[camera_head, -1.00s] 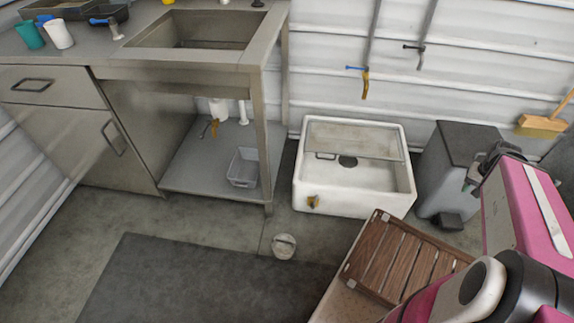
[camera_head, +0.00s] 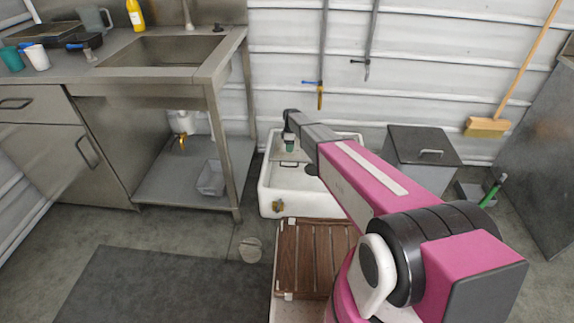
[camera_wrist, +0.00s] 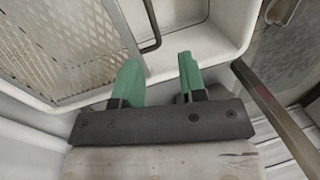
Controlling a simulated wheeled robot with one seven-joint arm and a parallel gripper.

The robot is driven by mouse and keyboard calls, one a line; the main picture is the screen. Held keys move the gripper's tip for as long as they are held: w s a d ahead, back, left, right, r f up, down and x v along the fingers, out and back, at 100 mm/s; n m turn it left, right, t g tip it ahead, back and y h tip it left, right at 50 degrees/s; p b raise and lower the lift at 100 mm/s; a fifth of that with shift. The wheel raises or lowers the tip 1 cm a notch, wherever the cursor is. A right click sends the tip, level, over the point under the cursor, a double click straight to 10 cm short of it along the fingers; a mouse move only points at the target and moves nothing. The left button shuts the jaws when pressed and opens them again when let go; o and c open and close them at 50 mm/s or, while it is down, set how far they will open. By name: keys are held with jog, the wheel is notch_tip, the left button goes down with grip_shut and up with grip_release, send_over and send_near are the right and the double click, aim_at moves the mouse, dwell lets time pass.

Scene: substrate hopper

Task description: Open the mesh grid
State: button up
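The mesh grid (camera_wrist: 65,45) is a pale perforated metal panel at the back of the white basin (camera_head: 266,190) on the floor. It fills the upper left of the wrist view and looks flat. Its dark bar handle (camera_wrist: 152,28) stands along its edge and also shows in the head view (camera_head: 288,164). My gripper (camera_wrist: 160,80) has two green fingers spread apart with nothing between them. The handle lies just beyond the fingertips, between them in the picture; I see no contact. In the head view my gripper (camera_head: 290,146) is over the basin, and my arm hides its right part.
A dark mat (camera_head: 165,290) and bare floor lie at front left.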

jog(key=shift+n, duration=0.4)
jog(key=f, duration=0.7)
jog(key=a+f, duration=0.1)
jog(key=f, duration=0.3)
jog(key=shift+s+a+f, duration=0.1)
jog(key=shift+s+f, duration=0.25)
grip_shut()
